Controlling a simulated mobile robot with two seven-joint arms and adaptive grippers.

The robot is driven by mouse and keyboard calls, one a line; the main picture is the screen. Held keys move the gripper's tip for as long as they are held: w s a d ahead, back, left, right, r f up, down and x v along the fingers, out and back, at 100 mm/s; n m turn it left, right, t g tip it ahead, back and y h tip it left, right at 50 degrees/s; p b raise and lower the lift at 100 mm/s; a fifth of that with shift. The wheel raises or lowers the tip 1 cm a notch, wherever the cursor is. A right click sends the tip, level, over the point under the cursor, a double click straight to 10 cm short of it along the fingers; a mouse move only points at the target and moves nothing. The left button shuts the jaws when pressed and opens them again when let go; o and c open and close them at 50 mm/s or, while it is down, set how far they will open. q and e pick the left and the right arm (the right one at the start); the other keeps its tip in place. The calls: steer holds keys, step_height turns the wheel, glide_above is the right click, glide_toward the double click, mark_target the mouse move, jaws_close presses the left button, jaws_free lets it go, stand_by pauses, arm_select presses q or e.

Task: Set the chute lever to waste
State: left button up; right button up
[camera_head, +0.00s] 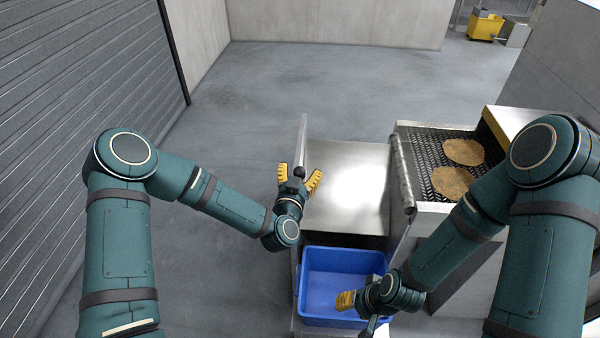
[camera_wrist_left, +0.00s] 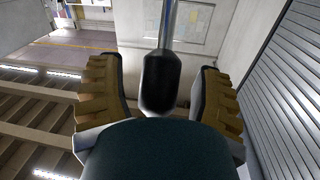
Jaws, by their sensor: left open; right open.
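The chute lever's black knob (camera_wrist_left: 160,82) on a metal rod stands between the two yellow fingers of my left gripper (camera_wrist_left: 160,95) in the left wrist view. The fingers are spread, with a gap on each side of the knob. In the head view the dark knob (camera_head: 299,172) shows between the fingers of my left gripper (camera_head: 298,178), at the left side of the metal chute plate (camera_head: 345,198). My right gripper (camera_head: 350,301) is open and empty above the right part of the blue bin. Most of the lever's rod is hidden in the head view.
A blue bin (camera_head: 320,318) sits below the chute plate. A mesh conveyor (camera_head: 425,155) with round flat brown pieces (camera_head: 463,152) is at the right. The floor left of the chute is clear. A shutter wall (camera_head: 85,75) stands at the far left.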

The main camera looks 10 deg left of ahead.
arm_select(q)
jaws_close()
steer(key=shift+r, duration=0.1)
steer(key=shift+w+r+p, duration=0.4)
steer(key=shift+p, duration=0.1)
steer(key=w+r+g+p, duration=0.2)
steer(key=w+g+p, duration=0.1)
steer(key=w+p, duration=0.3)
steer(key=w+r+g+p, duration=0.3)
steer(key=w+p, duration=0.4)
steer(key=w, duration=0.4)
steer(key=shift+w+r+n+g, duration=0.15)
steer(key=shift+r+n+g, duration=0.15)
steer(key=shift+g, duration=0.2)
arm_select(e)
step_height(320, 180, up, 15)
steer(key=w, duration=0.1)
steer(key=shift+w+d+t, duration=0.3)
steer(key=shift+w+d, duration=0.05)
steer(key=shift+w, duration=0.05)
